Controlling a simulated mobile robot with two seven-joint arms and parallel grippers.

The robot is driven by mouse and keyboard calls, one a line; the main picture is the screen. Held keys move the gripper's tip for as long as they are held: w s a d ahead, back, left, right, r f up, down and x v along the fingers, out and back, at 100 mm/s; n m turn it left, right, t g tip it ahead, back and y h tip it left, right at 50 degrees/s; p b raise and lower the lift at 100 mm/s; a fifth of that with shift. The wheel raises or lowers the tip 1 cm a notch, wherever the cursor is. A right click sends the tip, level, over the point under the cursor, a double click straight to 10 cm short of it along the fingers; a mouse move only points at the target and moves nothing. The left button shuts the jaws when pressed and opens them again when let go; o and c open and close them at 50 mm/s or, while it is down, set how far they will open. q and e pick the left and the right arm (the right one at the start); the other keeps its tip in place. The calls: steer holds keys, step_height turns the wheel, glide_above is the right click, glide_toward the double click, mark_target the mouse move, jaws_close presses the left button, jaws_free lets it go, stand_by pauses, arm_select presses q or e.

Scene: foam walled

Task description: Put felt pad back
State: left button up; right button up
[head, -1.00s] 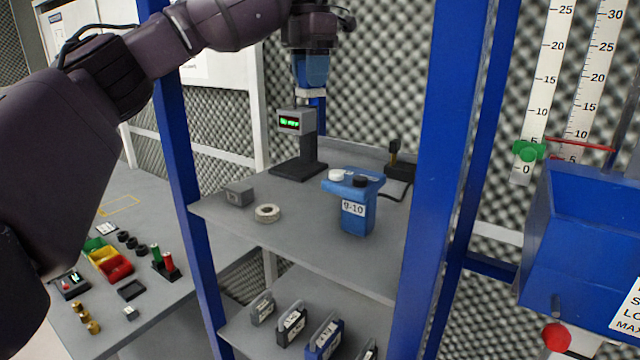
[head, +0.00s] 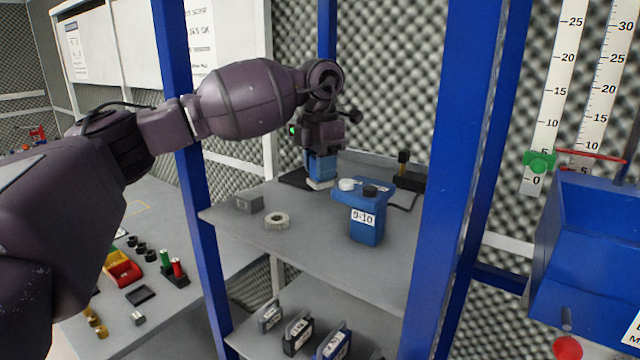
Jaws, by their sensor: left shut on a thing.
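My left gripper (head: 320,180) reaches in from the left over the upper shelf, pointing down. Its blue fingers are shut on a pale, flat thing (head: 319,186), which looks like the felt pad. The held pad is low, close above or at the shelf, just left of the blue 9-10 holder (head: 366,225); I cannot tell whether it touches the shelf. The gripper and wrist hide most of the stand with the green display (head: 292,130). My right gripper is out of view.
A pale ring (head: 277,221) and a small grey block (head: 248,203) sit on the upper shelf (head: 310,245). Blue posts (head: 465,180) frame the shelf. Several labelled blocks stand on the lower shelf. A blue bin (head: 590,260) hangs at right.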

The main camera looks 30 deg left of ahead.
mark_target(320, 184)
arm_select(q)
step_height(320, 184, down, 4)
steer(key=shift+f, duration=0.1)
steer(key=o, duration=0.8)
step_height(320, 184, up, 12)
steer(key=shift+r+b, duration=0.15)
steer(key=shift+b, duration=0.35)
steer(key=shift+s, duration=0.1)
stand_by(0.3)
